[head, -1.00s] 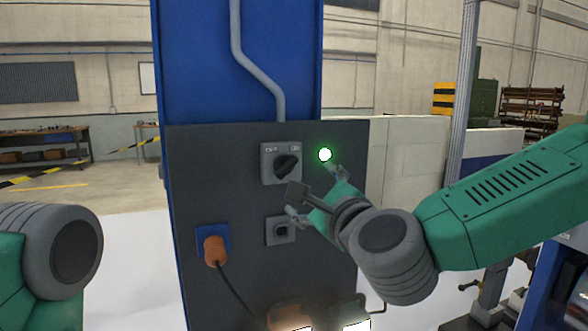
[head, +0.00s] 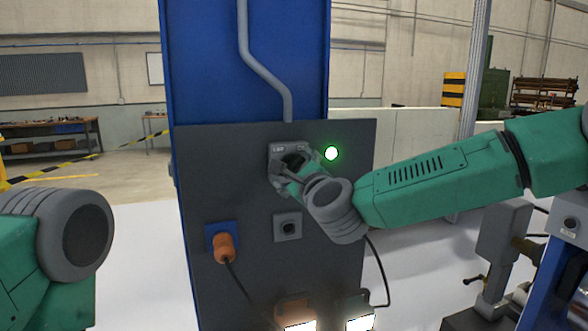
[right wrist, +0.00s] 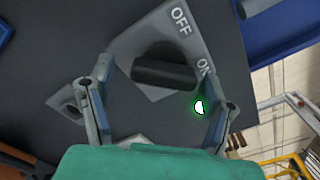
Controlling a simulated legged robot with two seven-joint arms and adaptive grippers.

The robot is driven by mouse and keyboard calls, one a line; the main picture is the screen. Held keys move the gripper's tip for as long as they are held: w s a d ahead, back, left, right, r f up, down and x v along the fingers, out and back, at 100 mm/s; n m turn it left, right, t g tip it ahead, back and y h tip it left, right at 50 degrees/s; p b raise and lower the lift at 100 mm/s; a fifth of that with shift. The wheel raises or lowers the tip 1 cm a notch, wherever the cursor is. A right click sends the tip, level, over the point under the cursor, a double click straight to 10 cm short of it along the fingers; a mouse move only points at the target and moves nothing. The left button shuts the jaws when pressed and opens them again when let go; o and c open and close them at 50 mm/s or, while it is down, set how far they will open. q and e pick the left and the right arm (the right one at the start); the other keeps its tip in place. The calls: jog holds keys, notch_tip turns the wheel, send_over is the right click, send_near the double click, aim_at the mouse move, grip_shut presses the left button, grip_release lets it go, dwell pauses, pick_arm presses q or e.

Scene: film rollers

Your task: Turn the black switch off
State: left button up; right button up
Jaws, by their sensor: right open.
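The black switch (right wrist: 165,74) is a rotary knob on a grey square plate marked OFF and ON. In the right wrist view its bar points towards the ON mark. In the head view the switch (head: 291,160) is partly hidden by my right gripper (head: 293,174). My right gripper (right wrist: 160,86) is open, with one finger on each side of the knob in the wrist view. I cannot tell whether the fingers touch it. A green lamp (head: 331,153) beside the switch is lit. Only my left arm's links show, at the left edge; its gripper is out of view.
The switch is on a dark panel (head: 225,180) fixed to a blue column (head: 200,70). Below it are a small grey socket (head: 288,226) and an orange plug (head: 224,247) with a cable. Lit boxes (head: 297,313) are at the panel's foot.

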jog(key=shift+d, duration=0.3)
jog(key=c, duration=1.2)
pick_arm(q)
jog(key=shift+d, duration=0.25)
pick_arm(e)
jog(key=shift+o, duration=0.2)
jog(key=shift+r, duration=0.1)
